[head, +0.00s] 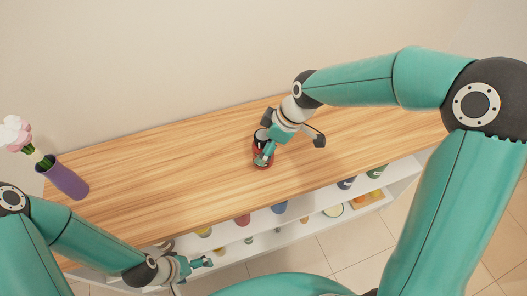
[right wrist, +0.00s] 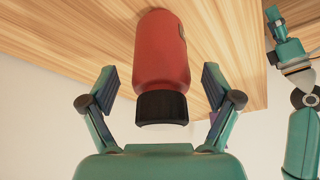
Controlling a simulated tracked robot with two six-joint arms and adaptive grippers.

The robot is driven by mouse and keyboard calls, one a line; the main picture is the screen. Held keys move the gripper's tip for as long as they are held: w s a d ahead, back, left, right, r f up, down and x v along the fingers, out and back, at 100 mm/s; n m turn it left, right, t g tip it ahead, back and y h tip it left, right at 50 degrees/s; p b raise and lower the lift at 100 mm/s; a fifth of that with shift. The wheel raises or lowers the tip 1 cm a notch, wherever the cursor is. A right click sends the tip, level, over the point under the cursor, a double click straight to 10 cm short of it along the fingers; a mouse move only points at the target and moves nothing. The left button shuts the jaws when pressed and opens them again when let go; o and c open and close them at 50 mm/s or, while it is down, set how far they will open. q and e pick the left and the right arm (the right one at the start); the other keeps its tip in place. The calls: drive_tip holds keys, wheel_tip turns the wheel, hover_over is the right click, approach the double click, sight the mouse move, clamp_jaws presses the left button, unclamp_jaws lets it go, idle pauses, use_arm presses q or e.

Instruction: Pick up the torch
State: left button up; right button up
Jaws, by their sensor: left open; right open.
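The torch, a red cylinder with a black end, stands on the wooden top in the head view (head: 256,153), partly hidden by my right gripper. In the right wrist view the torch (right wrist: 161,55) lies between the spread fingers, its black end toward the palm. My right gripper (right wrist: 160,90) is open, with a visible gap on each side of the torch. It also shows in the head view (head: 291,147), over the torch. My left gripper (head: 193,274) is open and empty, off the front edge of the top, low in the head view.
The wooden top (head: 165,180) is mostly clear. A purple vase (head: 67,178) with pale flowers stands at its left end. White shelves (head: 402,177) below the front edge hold several coloured items. A plain wall rises behind, and tiled floor lies in front.

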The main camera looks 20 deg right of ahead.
drive_tip(key=shift+x, duration=0.8)
drive_tip(key=c, duration=1.4)
drive_tip(key=shift+o, duration=0.2)
drive_tip(key=shift+r, duration=0.2)
